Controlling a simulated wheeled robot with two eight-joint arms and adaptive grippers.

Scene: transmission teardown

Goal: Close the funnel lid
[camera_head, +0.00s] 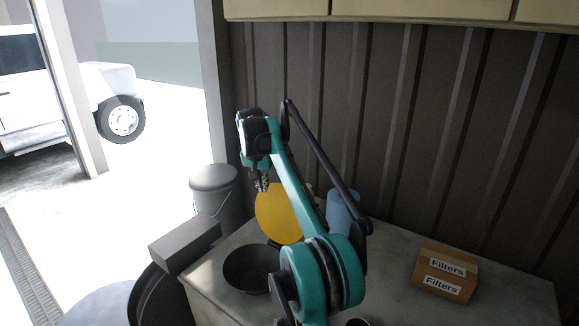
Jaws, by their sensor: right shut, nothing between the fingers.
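The yellow round lid (277,217) stands raised and tilted, behind the dark round bowl of the funnel (245,269) on the counter. The funnel's mouth is uncovered. My right gripper (263,185) is shut and empty, pointing down at the upper left edge of the lid. I cannot tell whether its fingertips touch the lid. My right arm hides the lid's right side and part of the funnel's right side. My left gripper is not in view.
The counter (400,309) also holds a blue cylinder (341,212) behind my right arm and a Filters box (444,273) at the right. A grey lidded bin (214,190), a grey block (185,245) and a dark drum (160,299) are at the left.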

